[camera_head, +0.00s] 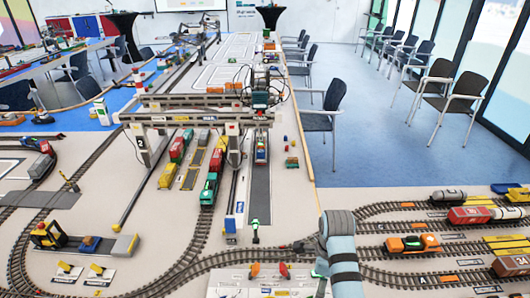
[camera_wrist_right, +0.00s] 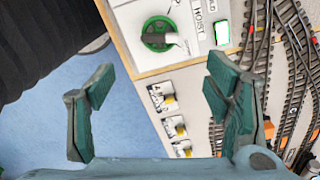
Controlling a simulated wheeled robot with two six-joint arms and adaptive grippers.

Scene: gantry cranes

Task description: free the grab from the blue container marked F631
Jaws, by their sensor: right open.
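The gantry crane (camera_head: 195,112) spans the tracks in the middle of the head view. A dark trolley (camera_head: 260,98) sits toward its right end, with a small container (camera_head: 261,150) below it. I cannot read the mark F631 on any container, nor tell whether the grab is fixed to one. In the right wrist view my right gripper (camera_wrist_right: 160,75) is open, with nothing between its fingers. My left gripper is not in view.
Rail tracks (camera_head: 440,250) with wagons lie at the right, and a teal locomotive (camera_head: 209,188) stands left of the dark lane. Blue floor (camera_head: 390,145) with chairs lies beyond the table edge.

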